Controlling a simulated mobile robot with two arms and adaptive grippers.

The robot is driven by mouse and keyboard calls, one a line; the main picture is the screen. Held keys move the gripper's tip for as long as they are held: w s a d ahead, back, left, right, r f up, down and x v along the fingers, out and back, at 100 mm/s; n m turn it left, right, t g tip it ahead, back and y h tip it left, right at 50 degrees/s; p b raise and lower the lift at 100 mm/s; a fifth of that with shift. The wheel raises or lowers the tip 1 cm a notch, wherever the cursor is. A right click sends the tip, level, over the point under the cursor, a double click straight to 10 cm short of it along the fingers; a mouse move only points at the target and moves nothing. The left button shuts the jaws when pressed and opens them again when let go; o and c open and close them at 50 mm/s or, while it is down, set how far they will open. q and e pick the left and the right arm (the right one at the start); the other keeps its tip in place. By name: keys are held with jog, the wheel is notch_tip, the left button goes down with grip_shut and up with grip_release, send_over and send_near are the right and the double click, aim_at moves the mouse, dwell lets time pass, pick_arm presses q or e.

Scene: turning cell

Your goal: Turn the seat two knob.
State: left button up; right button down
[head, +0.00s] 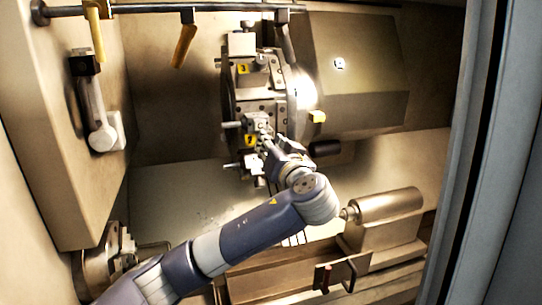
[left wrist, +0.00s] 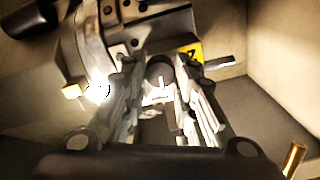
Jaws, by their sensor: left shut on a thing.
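The tool turret (head: 262,105) stands in the middle of the head view, with several tool seats and yellow number labels. One label (head: 243,69) reads 3; a lower label (head: 250,140) is too small to read surely. My left gripper (head: 264,137) is at the seat by this lower label. In the left wrist view, the fingers of my left gripper (left wrist: 160,80) stand on both sides of a dark round knob (left wrist: 159,70) and are shut on it. A yellow label (left wrist: 190,53) is just beyond the right finger. In the head view the gripper mostly hides the knob. My right gripper is not in view.
A tailstock (head: 390,205) lies at lower right, and a chuck (head: 100,250) at lower left behind my arm. A rail (head: 150,9) with yellow-handled hanging tools crosses the top. A door frame (head: 475,150) bounds the right side. Metal tool shanks jut left from the turret.

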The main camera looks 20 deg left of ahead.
pick_arm(q)
jog(key=shift+d+f+m+p, duration=0.1)
jog(key=shift+m+p, duration=2)
jog(key=shift+m, duration=6.1)
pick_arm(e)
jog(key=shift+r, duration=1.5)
pick_arm(q)
jog(key=o, duration=1.1)
jog(key=shift+w+f, duration=0.1)
jog(key=shift+c, duration=0.2)
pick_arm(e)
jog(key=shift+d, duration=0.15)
